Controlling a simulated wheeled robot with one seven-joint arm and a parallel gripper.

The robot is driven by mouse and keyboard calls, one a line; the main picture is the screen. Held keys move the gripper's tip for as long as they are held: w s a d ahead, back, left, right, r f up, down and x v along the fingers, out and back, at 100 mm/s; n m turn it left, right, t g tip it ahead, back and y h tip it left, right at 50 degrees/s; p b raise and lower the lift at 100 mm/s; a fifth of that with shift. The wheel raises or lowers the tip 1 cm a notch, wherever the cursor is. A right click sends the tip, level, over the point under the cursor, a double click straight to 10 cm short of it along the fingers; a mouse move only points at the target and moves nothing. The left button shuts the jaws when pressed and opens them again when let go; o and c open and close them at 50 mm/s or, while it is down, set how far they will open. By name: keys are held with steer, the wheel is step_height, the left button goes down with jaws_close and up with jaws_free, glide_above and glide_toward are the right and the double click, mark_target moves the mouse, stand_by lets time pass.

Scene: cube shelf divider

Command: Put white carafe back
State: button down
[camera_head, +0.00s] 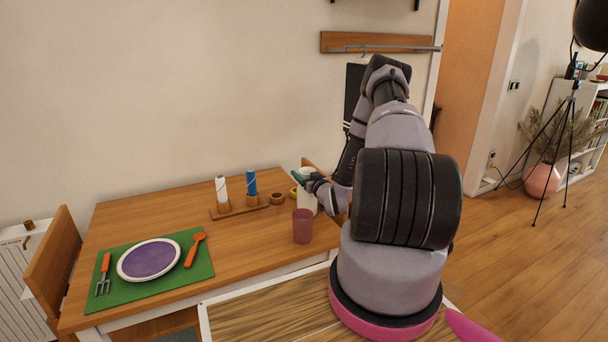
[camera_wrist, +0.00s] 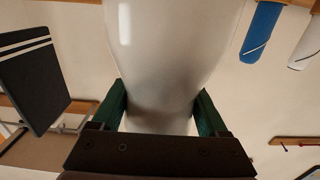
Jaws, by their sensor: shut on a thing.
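The white carafe (camera_head: 308,203) is near the right end of the wooden table, behind a mauve cup. My gripper (camera_head: 307,181) is shut around it. In the wrist view the carafe (camera_wrist: 165,60) fills the middle, with one green finger of my gripper (camera_wrist: 160,112) on each side of its narrower part. The carafe looks about upright in the head view. Its lower part is partly hidden by the cup, so I cannot tell whether it touches the table.
The mauve cup (camera_head: 302,226) stands just in front of the carafe. To the left, a wooden stand (camera_head: 238,210) holds a white bottle (camera_head: 221,190) and a blue bottle (camera_head: 252,183). A green mat (camera_head: 202,265) carries a plate (camera_head: 149,259), fork and spoon. Bare tabletop lies between.

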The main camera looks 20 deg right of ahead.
steer(key=shift+f, duration=0.1)
jaws_free()
